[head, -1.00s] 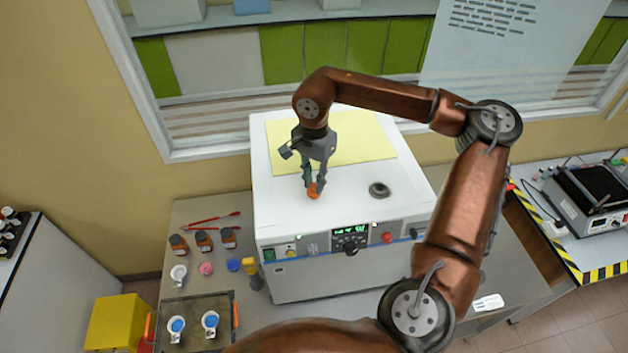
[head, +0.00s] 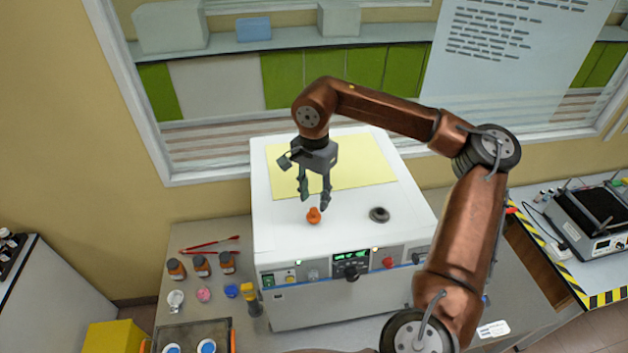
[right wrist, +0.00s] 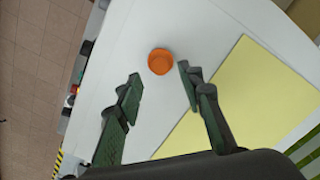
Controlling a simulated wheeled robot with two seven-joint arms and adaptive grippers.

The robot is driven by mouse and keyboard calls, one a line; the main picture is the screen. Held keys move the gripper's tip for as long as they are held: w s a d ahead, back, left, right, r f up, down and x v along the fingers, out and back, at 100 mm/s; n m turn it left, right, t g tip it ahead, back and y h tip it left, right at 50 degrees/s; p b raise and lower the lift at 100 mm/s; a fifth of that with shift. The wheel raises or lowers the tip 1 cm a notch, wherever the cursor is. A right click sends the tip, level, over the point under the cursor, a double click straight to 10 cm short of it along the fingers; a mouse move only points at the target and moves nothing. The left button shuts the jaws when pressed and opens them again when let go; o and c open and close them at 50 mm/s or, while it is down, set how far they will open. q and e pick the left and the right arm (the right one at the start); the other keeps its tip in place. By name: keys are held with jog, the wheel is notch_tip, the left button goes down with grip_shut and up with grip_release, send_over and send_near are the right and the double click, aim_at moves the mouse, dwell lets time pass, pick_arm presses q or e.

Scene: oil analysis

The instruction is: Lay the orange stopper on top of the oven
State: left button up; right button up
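The orange stopper (head: 314,215) stands on the white top of the oven (head: 281,232), near its front edge. It also shows in the right wrist view (right wrist: 160,61), beyond and between the fingertips. My right gripper (head: 314,203) is open and empty, above and slightly behind the stopper, apart from it. Its two spread fingers also show in the right wrist view (right wrist: 158,76). My left gripper is not in view.
A yellow sheet (head: 360,165) lies on the back of the oven top. A dark round vent (head: 379,214) sits right of the stopper. Brown bottles (head: 202,265), red tongs (head: 210,243) and coloured caps (head: 232,291) are on the bench to the left.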

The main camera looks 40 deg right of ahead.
aim_at(314, 210)
notch_tip(314, 210, up, 8)
jog(key=b, duration=0.1)
jog(key=shift+r, duration=0.2)
